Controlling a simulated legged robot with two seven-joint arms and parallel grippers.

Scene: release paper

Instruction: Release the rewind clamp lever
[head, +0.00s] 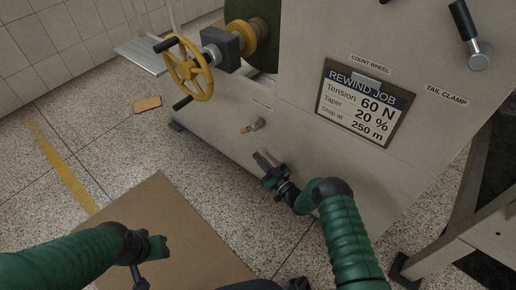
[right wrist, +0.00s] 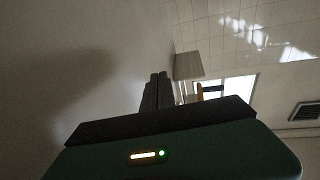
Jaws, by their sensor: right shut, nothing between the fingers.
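A small lever (head: 251,126) with a yellow tip and a metal pivot sits low on the pale machine panel; the small label above it is too small to read. A black-handled lever (head: 463,22) on a metal knob is at the upper right, above the words TAIL CLAMP. My right gripper (head: 262,161) is in front of the panel, below the small lever and apart from it. Its fingers are together and empty, and they also show in the right wrist view (right wrist: 156,93). My left gripper (head: 158,247) is at the lower left, away from the panel; its fingers are unclear.
A yellow handwheel (head: 188,68) with black handles projects from the machine at the upper left. A REWIND JOB board (head: 365,105) hangs on the panel. A brown board or box top (head: 165,205) is below the left arm. A dark-footed frame stands at right.

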